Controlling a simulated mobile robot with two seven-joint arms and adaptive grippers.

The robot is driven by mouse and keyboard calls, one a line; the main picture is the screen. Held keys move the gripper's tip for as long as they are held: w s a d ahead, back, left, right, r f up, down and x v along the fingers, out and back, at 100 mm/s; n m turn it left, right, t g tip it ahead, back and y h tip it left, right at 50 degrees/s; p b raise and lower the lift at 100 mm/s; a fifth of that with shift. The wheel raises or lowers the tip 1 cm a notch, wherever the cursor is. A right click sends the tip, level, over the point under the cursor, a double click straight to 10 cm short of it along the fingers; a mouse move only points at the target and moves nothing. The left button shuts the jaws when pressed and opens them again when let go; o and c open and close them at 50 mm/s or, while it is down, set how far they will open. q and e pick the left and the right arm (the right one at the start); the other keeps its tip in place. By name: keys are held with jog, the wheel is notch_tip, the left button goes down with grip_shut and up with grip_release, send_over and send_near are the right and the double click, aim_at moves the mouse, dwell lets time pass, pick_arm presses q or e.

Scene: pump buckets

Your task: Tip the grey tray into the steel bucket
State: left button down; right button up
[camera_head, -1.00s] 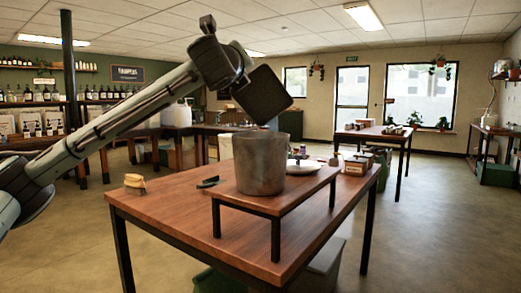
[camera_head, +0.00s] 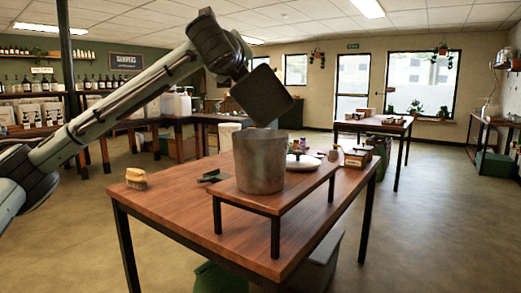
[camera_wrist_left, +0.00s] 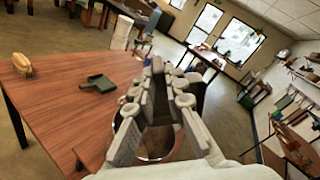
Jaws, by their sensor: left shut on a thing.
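The grey tray (camera_head: 262,96) is a dark square plate shape, tilted steeply, with its lowest corner just above the steel bucket. The steel bucket (camera_head: 260,164) is dull grey, upright and open at the top, on a low wooden riser (camera_head: 300,192). My left gripper (camera_head: 240,74) is shut on the tray and holds it over the bucket's mouth. In the left wrist view, its pale fingers (camera_wrist_left: 158,102) flank a dark strip, with part of the bucket's rim (camera_wrist_left: 172,158) below. The tray's contents and the bucket's inside are hidden. My right gripper is in neither view.
A wooden table (camera_head: 165,209) carries the riser. On its left lie a yellow-topped brush (camera_head: 136,178) and a dark green dustpan-like piece (camera_head: 213,176). A white plate (camera_head: 302,162) and small boxes (camera_head: 356,158) stand behind the bucket. The table's front left is clear.

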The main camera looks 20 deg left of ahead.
pick_arm(q)
jog(key=shift+r+n+g+h, duration=0.3)
jog(key=shift+g+h, duration=0.25)
jog(key=shift+g, duration=0.65)
jog(key=shift+r+n+g+h, duration=0.15)
jog(key=shift+r+g+h, duration=0.4)
jog(key=shift+g, duration=0.65)
jog(key=shift+r+n+g+h, duration=0.25)
jog(key=shift+g+h, duration=0.35)
jog(key=shift+g, duration=0.6)
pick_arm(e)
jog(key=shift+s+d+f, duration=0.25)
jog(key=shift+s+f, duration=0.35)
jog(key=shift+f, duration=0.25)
pick_arm(q)
notch_tip(320, 180, up, 3)
jog(key=shift+f, duration=0.1)
